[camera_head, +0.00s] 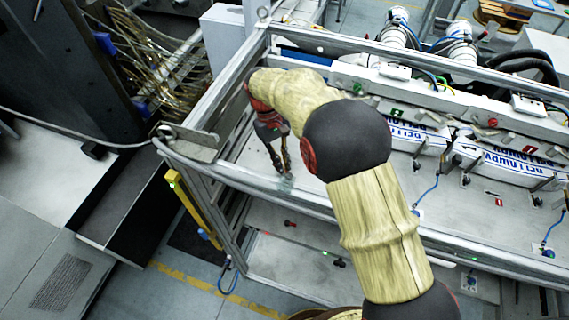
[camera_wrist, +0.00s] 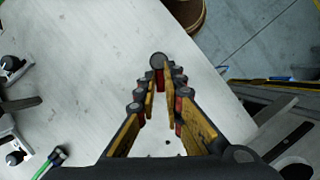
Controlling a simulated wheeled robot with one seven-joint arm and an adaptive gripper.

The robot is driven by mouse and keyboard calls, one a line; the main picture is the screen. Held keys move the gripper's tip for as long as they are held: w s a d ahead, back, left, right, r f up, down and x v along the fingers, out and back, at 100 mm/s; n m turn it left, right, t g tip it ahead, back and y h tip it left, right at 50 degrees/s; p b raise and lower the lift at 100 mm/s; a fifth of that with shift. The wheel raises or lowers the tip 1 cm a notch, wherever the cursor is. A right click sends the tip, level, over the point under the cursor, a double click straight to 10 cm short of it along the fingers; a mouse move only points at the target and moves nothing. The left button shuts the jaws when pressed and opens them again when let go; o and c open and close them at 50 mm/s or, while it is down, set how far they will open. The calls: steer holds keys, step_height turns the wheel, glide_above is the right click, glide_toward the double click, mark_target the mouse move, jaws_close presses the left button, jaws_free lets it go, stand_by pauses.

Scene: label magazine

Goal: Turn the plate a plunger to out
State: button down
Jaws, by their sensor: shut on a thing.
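In the wrist view a plunger with a round dark grey knob (camera_wrist: 157,60) and a red section below it stands between my fingertips. My gripper (camera_wrist: 160,82) is closed in on it from both sides, and its fingers hide part of it. In the head view my gripper (camera_head: 283,168) points down at the left end of the grey metal plate (camera_head: 257,158) inside the frame. The plunger there is hidden by the fingers or too small to tell. I cannot tell which plate letter it bears.
Label magazines (camera_head: 512,164) with blue lettering line the back right of the plate. A metal rail (camera_head: 240,183) runs along its front. A lower shelf (camera_head: 285,262) carries small red and black parts. In the wrist view brackets (camera_wrist: 12,66) and green connectors (camera_wrist: 56,154) are at left.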

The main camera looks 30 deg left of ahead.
steer(key=shift+s+f+n, duration=0.25)
steer(key=shift+n, duration=0.45)
steer(key=c, duration=2)
jaws_free()
steer(key=shift+o, duration=0.4)
steer(key=shift+w, duration=0.1)
steer(key=shift+r, duration=0.1)
steer(key=v, duration=1.2)
steer(key=shift+s+a, duration=0.2)
steer(key=shift+a, duration=0.05)
